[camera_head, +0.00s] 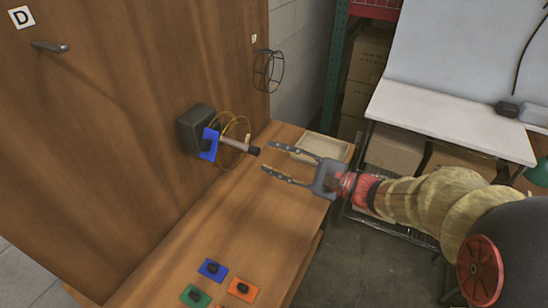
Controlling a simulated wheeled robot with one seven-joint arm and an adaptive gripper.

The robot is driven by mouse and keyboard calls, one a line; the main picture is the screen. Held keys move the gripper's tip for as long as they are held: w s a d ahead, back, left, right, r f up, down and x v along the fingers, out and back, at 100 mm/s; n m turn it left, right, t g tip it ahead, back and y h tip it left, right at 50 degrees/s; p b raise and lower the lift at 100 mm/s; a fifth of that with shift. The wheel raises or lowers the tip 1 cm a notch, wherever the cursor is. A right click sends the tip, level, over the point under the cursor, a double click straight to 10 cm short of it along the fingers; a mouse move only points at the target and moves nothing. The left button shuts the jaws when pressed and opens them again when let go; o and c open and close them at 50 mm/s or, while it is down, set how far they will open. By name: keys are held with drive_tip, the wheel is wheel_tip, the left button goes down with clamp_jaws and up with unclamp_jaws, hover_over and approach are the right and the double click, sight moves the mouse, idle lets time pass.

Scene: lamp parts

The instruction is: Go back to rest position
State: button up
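My gripper (265,157) is at the end of my arm, which reaches in from the right. Its two fingers are spread apart with nothing between them. They point left toward a dark box (195,129) on the upright wooden panel (120,130). A pale rod with a dark tip (240,145) sticks out from near the box toward the fingers; a small gap seems to lie between them. A blue plate (209,145) sits at the base of the rod. A yellow wire ring (233,126) is around or behind the rod.
A wooden table (220,240) lies below, with blue (222,274), orange (251,291) and green (188,303) plates at its front. A shallow pale tray (325,143) is behind my gripper. A dark wire cage (268,70) and a metal peg (49,46) are on the panel. A white table (450,120) stands right.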

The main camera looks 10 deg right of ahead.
drive_tip(key=s+f+n+g+h, duration=0.65)
drive_tip(key=s+f+g, duration=0.25)
drive_tip(key=s+f, duration=0.55)
drive_tip(key=s+d+r+n+t+h+p, duration=0.1)
drive_tip(key=s+d+r+n+h, duration=0.2)
drive_tip(key=r, duration=0.4)
drive_tip(key=s+d+r+n+t+h+p, duration=0.1)
drive_tip(key=s+d+r+n+t+h, duration=0.1)
drive_tip(key=s+d+r+n+h, duration=0.2)
wheel_tip(320, 180, up, 3)
drive_tip(key=shift+s+d+n+t+h, duration=0.15)
drive_tip(key=shift+d+n+t+h, duration=0.2)
drive_tip(key=shift+d+n, duration=0.7)
drive_tip(key=shift+a, duration=0.1)
drive_tip(key=shift+c, duration=0.7)
